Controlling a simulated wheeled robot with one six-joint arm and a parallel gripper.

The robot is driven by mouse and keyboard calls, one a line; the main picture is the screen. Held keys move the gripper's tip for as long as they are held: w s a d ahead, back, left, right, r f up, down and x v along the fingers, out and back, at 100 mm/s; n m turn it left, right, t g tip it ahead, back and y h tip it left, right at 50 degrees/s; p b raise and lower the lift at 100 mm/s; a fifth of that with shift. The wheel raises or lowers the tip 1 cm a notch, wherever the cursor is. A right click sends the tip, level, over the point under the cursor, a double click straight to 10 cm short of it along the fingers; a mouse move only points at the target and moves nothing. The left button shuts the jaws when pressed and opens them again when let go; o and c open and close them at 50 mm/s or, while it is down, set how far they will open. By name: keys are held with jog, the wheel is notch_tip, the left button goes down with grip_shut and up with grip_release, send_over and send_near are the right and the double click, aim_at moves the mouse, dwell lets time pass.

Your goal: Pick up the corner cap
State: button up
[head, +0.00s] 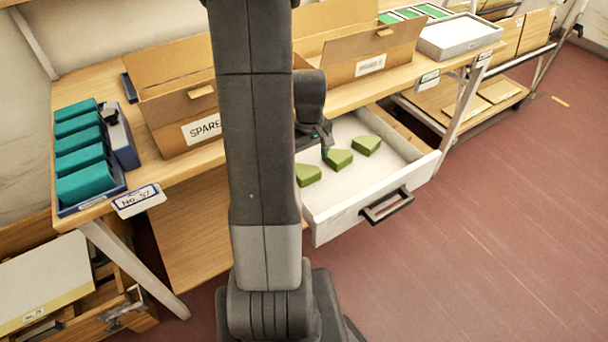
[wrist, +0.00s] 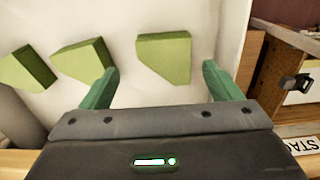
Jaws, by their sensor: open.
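Three green corner caps lie in a row on the white floor of an open drawer (head: 332,200): a left cap (head: 307,174), a middle cap (head: 338,160) and a right cap (head: 366,145). Each is a flat block with a cut corner. My gripper (wrist: 159,72) is open and empty, above the drawer. In the wrist view, one cap (wrist: 165,56) lies between and just beyond its two green fingertips. A second cap (wrist: 82,62) is left of the left finger, and a third (wrist: 27,68) is at the far left. In the head view my arm hides part of the drawer.
The drawer's side walls and front handle (head: 386,206) bound the space. Above it, the wooden bench (head: 190,162) holds cardboard boxes (head: 372,58), a blue tray (head: 122,140) beside teal blocks (head: 84,152), and a white bin (head: 460,38).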

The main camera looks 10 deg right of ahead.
aim_at(307, 170)
jog(key=f, duration=0.5)
jog(key=shift+s+a, duration=0.2)
jog(key=shift+s, duration=0.05)
jog(key=shift+r, duration=0.1)
jog(key=c, duration=1.1)
jog(key=shift+o, duration=0.2)
jog(key=shift+r, duration=0.1)
